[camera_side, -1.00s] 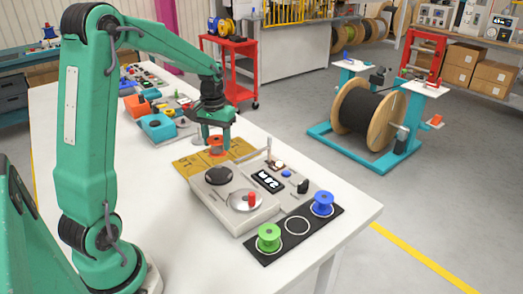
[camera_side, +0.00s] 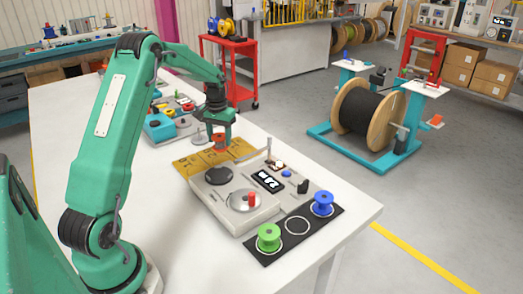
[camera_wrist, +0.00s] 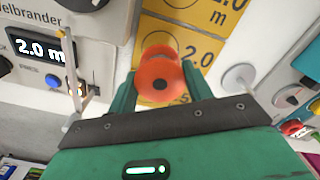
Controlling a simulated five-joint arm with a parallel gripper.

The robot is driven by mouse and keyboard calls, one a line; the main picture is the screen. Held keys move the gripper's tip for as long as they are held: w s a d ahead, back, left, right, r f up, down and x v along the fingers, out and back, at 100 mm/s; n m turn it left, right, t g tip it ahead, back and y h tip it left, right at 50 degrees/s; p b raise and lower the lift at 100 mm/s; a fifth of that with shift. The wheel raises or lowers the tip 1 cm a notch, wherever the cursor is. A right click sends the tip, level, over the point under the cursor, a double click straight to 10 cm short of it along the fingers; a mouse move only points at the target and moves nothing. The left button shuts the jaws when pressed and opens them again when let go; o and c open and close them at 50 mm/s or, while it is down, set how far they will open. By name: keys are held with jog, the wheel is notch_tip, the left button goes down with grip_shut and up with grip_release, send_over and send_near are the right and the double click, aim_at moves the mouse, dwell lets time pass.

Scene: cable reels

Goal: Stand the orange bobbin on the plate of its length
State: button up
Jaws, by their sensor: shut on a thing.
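My gripper (camera_side: 219,136) is shut on the orange bobbin (camera_side: 219,143). In the wrist view the orange bobbin (camera_wrist: 160,82) sits between the two fingers of my gripper (camera_wrist: 159,90). The yellow plates (camera_side: 189,165) lie behind the grey measuring machine; the bobbin is over them, and I cannot tell whether it touches. In the wrist view one yellow plate (camera_wrist: 208,14) reads 2.0 m. The yellow plate (camera_wrist: 205,48) under the bobbin has its label partly hidden. The machine's display (camera_wrist: 40,50) reads 2.0 m.
The measuring machine (camera_side: 215,205) stands in front of the plates, with a thin upright post (camera_side: 268,148) at its back edge. A green bobbin (camera_side: 269,238) and a blue bobbin (camera_side: 322,203) stand on a black strip with an empty ring (camera_side: 296,226) between them.

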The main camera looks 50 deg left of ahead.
aim_at(220, 147)
jog(key=shift+f, duration=0.1)
jog(key=shift+f, duration=2.2)
jog(key=shift+f, duration=0.25)
jog(key=shift+f, duration=0.15)
jog(key=o, duration=1)
jog(key=shift+o, duration=0.2)
jog(key=shift+r, duration=4.1)
